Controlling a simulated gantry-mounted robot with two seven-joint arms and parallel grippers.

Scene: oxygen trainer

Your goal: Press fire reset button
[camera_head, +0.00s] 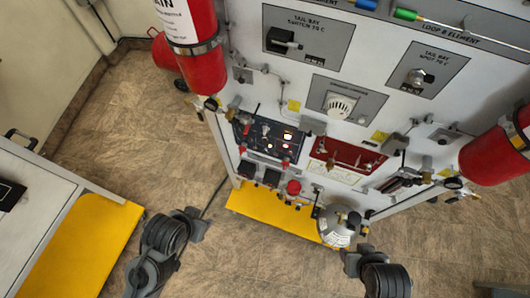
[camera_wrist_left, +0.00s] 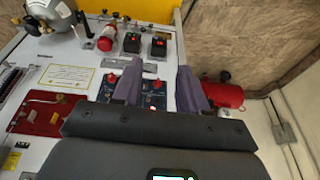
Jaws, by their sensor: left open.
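The white trainer panel (camera_head: 300,85) carries a dark blue control plate (camera_head: 268,138) with several small switches and lit indicators. I cannot read the labels, so I cannot tell which control is the fire reset button. In the left wrist view the dark plate (camera_wrist_left: 150,90) shows between and beyond my fingers, with red switches and a small red light (camera_wrist_left: 153,108). My left gripper (camera_wrist_left: 158,68) is open and empty, its fingers partly covering the plate. In the head view my left gripper (camera_head: 192,218) is low, left of the panel. My right gripper (camera_head: 353,262) is below the panel, its jaws unclear.
A red plate (camera_head: 345,155) is right of the dark plate. Red cylinders stand at the panel's left (camera_head: 203,65) and right (camera_head: 495,150). A white cabinet (camera_head: 40,205) stands at left; floor between is clear.

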